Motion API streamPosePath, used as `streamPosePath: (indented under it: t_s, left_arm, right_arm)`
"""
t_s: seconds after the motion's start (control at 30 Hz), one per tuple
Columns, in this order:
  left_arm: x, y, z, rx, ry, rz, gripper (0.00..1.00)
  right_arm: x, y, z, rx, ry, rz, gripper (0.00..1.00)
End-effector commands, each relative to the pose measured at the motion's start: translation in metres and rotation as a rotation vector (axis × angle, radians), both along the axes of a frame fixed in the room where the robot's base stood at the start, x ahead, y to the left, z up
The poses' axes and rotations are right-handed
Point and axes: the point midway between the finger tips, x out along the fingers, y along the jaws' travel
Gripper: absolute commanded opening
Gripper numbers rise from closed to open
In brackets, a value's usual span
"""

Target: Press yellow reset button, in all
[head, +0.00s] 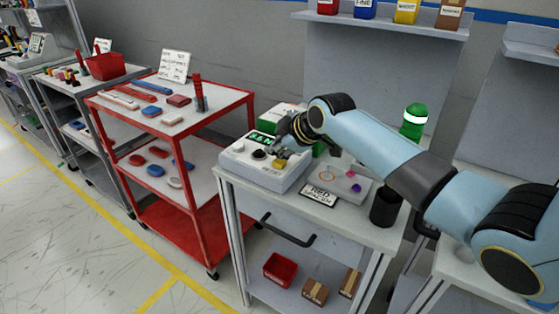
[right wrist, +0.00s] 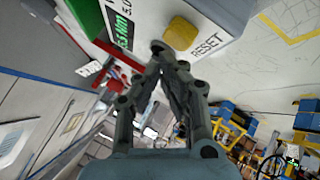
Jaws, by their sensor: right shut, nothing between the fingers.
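The dashboard module (head: 248,173) is a light grey box on the grey cart's top, with a green-lit display (head: 263,139) and a dark round knob (head: 259,154). Its yellow button (head: 280,163) sits at the right of its face. In the right wrist view the yellow button (right wrist: 181,33) is square with rounded corners, beside the word RESET. My right gripper (head: 284,148) is shut and empty. Its fingertips (right wrist: 160,50) appear close beside the button; I cannot tell whether they touch it. My left gripper is not in view.
The grey cart (head: 228,190) also carries a small panel (head: 345,178), a label card (head: 319,195) and a black cup (head: 384,208). A green bottle (head: 413,122) stands behind my right arm. A red cart (head: 205,116) with several tools stands to the left.

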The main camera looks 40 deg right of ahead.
Motion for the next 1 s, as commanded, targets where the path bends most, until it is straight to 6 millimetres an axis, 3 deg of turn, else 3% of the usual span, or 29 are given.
streamPosePath:
  t_s: [1.0]
  left_arm:
    - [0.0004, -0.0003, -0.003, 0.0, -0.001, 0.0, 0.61]
  right_arm:
    - [-0.0003, 0.0, -0.0084, 0.0, 0.0, 0.0, 0.0]
